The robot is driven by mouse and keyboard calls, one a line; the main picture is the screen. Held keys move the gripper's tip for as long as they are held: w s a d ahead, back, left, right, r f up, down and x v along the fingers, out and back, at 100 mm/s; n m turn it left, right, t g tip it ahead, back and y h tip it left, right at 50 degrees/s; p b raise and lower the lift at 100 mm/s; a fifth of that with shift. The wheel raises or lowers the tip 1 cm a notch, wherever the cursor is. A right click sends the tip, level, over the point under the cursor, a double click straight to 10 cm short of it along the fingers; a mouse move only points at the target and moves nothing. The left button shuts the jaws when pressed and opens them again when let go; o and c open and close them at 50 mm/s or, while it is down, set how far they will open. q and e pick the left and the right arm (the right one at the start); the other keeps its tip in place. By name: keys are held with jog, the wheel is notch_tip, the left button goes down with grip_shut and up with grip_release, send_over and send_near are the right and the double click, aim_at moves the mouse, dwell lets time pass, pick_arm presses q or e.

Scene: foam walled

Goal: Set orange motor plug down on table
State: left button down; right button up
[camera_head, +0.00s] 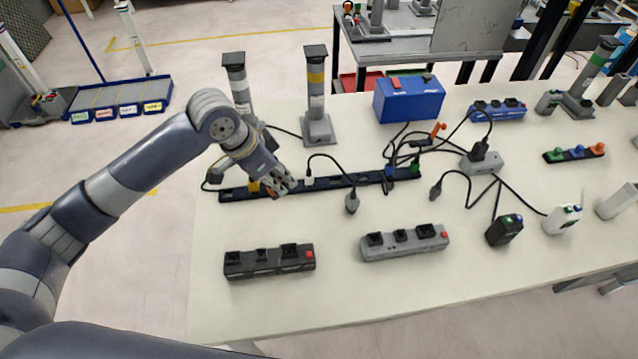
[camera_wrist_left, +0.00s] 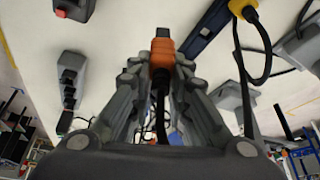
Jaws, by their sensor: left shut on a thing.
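My left gripper (camera_head: 284,187) is over the left part of the table (camera_head: 335,215), in front of a long dark-blue strip (camera_head: 340,182). In the left wrist view the left gripper (camera_wrist_left: 160,75) is shut on the orange motor plug (camera_wrist_left: 162,53). The plug has an orange body and a dark end pointing away from the fingers. A dark cable hangs between the fingers. In the head view the gripper mostly hides the plug, and I cannot tell whether it touches the table. My right gripper is not in view.
A black power strip (camera_head: 269,261) and a grey one (camera_head: 404,243) lie at the front of the table. A black plug (camera_head: 352,202) lies to the right. Two grey posts (camera_head: 317,90) stand behind. Cables cross the table's middle. Bare table shows left of the black strip.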

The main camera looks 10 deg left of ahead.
pick_arm(q)
notch_tip(320, 180, down, 6)
jog(key=shift+r+p, duration=0.15)
jog(key=shift+p, duration=0.15)
jog(key=shift+f, duration=2.1)
jog(key=c, duration=1.5)
grip_release()
jog(key=shift+f, duration=0.1)
jog(key=v, duration=1.2)
